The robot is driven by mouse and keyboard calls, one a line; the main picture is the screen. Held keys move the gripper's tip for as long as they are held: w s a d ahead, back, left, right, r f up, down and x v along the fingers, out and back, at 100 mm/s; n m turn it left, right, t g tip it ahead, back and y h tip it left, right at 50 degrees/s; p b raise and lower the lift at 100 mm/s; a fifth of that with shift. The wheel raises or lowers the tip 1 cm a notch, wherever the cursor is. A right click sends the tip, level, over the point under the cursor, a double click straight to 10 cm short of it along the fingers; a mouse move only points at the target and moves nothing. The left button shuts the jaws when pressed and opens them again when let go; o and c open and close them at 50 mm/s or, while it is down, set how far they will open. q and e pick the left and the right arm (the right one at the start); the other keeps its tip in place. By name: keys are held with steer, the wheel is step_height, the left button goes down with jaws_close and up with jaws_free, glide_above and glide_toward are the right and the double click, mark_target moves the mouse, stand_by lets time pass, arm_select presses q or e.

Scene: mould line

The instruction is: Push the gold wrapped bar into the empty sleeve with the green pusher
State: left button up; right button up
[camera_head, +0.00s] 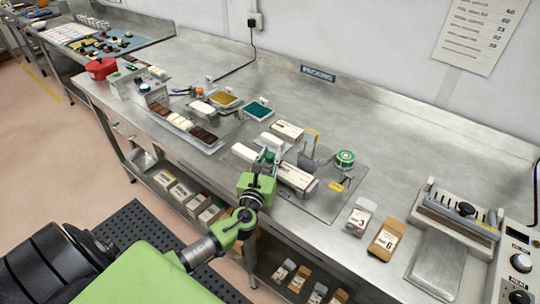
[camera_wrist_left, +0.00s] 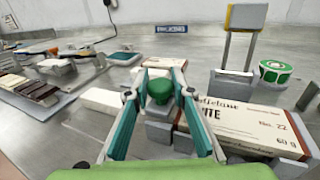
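Grey blocks (camera_wrist_left: 160,131) show beneath the knob. A white and brown sleeve (camera_head: 297,177), marked "WHITE No. 22" (camera_wrist_left: 243,120), lies just right of the fingers. I cannot see into its end. A second similar sleeve (camera_head: 287,130) lies farther back. No gold wrapped bar can be made out; the gripper may hide it. My right gripper is out of view.
White bars (camera_head: 245,152) lie left of the gripper, with a tray of dark and white bars (camera_head: 183,124) beyond. Pouches (camera_head: 384,241) and a sealing machine (camera_head: 455,225) occupy the right.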

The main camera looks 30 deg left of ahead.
mark_target(236, 145)
arm_select(q)
steer(key=a+b, duration=0.1)
steer(key=a, duration=0.3)
steer(key=a+b, duration=0.2)
steer(key=a, duration=0.3)
steer(key=w+a+b, duration=0.1)
steer(key=a+b, duration=0.1)
steer(key=a, duration=0.3)
steer(key=shift+w+a+f, duration=0.1)
steer(key=shift+a, duration=0.1)
jaws_close()
steer(key=shift+a, duration=0.25)
steer(key=shift+r, duration=0.2)
steer(key=shift+a, duration=0.1)
steer(key=o, duration=0.8)
jaws_free()
steer(key=shift+o, duration=1.4)
steer(key=shift+a+f, duration=0.1)
steer(key=shift+a, duration=0.05)
